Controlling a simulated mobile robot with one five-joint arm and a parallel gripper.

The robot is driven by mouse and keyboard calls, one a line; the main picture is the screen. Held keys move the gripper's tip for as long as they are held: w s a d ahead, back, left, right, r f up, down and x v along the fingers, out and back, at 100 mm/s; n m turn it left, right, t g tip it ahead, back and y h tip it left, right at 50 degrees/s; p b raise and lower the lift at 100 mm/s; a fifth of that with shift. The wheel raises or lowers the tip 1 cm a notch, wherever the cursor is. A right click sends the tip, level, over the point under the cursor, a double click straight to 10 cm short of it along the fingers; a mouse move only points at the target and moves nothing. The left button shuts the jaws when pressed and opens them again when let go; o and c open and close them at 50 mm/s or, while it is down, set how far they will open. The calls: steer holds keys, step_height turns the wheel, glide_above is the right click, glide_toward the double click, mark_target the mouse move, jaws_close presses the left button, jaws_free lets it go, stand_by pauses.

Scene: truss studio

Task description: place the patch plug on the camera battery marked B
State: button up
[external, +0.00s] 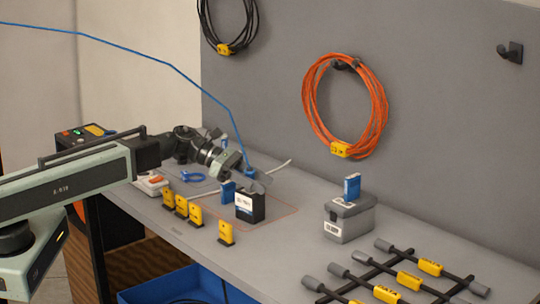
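My gripper (248,174) is over the bench, above and slightly behind a black block with a white label (251,205). It appears shut on a small blue plug (250,171), with a blue cable (205,92) rising from it to the upper left. The plug is apart from the black block's top. The block looks like a camera battery and stands upright; its marking is too small to read. A blue block (228,192) stands just left of it, and another blue block (352,187) stands on a grey case (349,218). I cannot tell which is marked B.
Several yellow tags (195,214) stand along the bench's front edge. An orange cable coil (345,105) hangs on the grey wall. A blue bin (175,286) is below the bench. Bench between the black block and case is clear.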

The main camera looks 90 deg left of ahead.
steer(key=shift+r, duration=0.15)
steer(key=p+v, duration=0.5)
steer(key=v, duration=0.7)
steer(key=shift+w, duration=0.1)
